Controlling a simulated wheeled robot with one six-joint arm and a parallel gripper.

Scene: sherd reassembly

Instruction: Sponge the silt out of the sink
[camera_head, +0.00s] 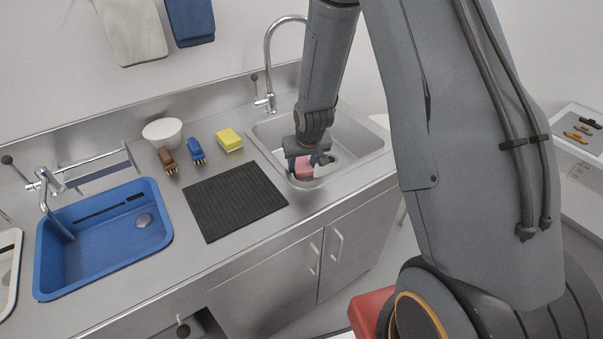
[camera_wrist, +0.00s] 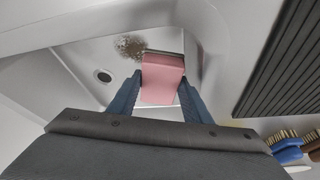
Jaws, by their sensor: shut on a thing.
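My gripper (camera_head: 303,163) is shut on a pink sponge (camera_head: 303,169) inside the steel sink (camera_head: 366,139). In the wrist view the pink sponge (camera_wrist: 161,76) sits between the two blue fingers of my gripper (camera_wrist: 158,90). A patch of brown silt (camera_wrist: 130,46) lies on the sink floor just beyond the sponge's upper left. The sink drain (camera_wrist: 103,76) is to the left of the sponge in the wrist view. I cannot tell whether the sponge touches the sink floor. My arm hides part of the sink in the head view.
A black ribbed mat (camera_head: 235,200) lies left of the sink. Behind it are a yellow sponge (camera_head: 229,139), a blue brush (camera_head: 196,150), a brown brush (camera_head: 167,160) and a white bowl (camera_head: 162,132). A faucet (camera_head: 268,70) stands behind the sink. A blue basin (camera_head: 103,237) is at left.

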